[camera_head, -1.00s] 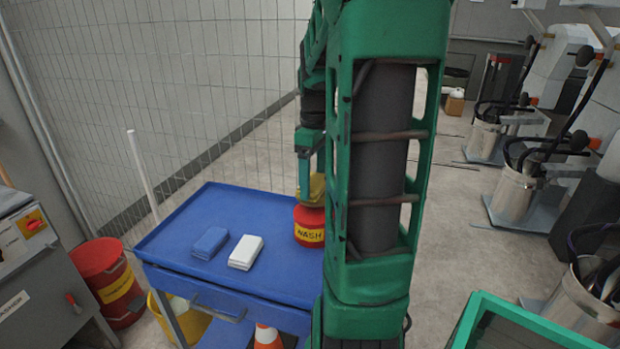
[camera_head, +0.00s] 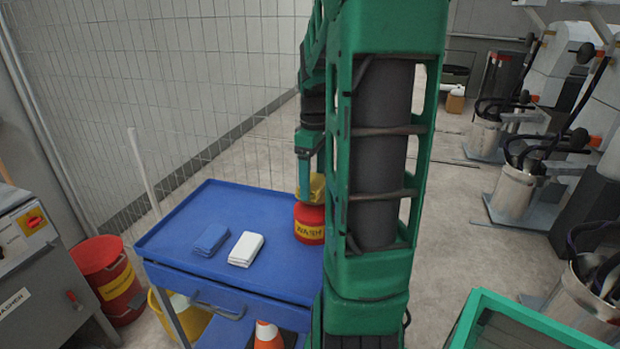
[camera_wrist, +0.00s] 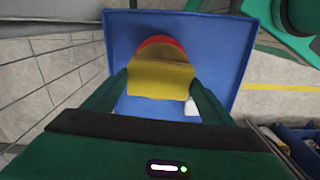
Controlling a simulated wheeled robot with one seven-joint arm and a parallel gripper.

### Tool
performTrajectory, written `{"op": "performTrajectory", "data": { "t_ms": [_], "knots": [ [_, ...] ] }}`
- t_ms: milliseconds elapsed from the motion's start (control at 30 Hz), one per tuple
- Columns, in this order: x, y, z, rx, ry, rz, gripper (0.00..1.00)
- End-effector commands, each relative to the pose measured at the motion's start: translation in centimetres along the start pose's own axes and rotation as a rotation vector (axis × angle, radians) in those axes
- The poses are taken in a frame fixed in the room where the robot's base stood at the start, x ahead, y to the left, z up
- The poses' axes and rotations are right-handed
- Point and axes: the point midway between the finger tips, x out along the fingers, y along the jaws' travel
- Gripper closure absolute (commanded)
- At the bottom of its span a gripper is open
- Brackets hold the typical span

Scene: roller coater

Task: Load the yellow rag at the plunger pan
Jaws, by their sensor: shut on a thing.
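The yellow rag (camera_head: 317,187) is in my gripper (camera_head: 311,184), low over the right part of the blue cart. In the wrist view my gripper (camera_wrist: 161,88) has one finger on each side of the yellow rag (camera_wrist: 160,79) and is shut on it. A red can with a yellow label (camera_head: 309,223), perhaps the plunger pan, stands on the cart right below the rag. Its red rim (camera_wrist: 162,42) shows beyond the rag in the wrist view. I cannot tell whether rag and can touch. My arm hides part of the cart's right side.
The blue cart (camera_head: 185,220) also bears a folded blue rag (camera_head: 211,240) and a folded white rag (camera_head: 246,249). A large red bin (camera_head: 108,278) stands left of it, a traffic cone (camera_head: 268,335) underneath. A wire fence (camera_head: 180,90) is behind; metal pots (camera_head: 512,190) stand at right.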

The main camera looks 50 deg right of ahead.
Motion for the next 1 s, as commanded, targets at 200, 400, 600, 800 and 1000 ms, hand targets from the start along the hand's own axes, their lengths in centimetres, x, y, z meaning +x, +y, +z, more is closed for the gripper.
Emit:
{"op": "performTrajectory", "data": {
  "t_ms": [200,400,600,800,1000],
  "knots": [
    [0.24,-0.03,0.01,0.0,0.0,-0.001,0.4],
    [0.46,-0.04,0.02,0.0,-0.001,-0.001,0.4],
    [0.67,-0.04,0.02,0.0,-0.001,-0.001,0.4],
    [0.88,-0.04,0.03,0.0,-0.001,-0.001,0.4],
    [1.05,-0.04,0.04,0.0,-0.001,-0.001,0.4]
  ]
}}
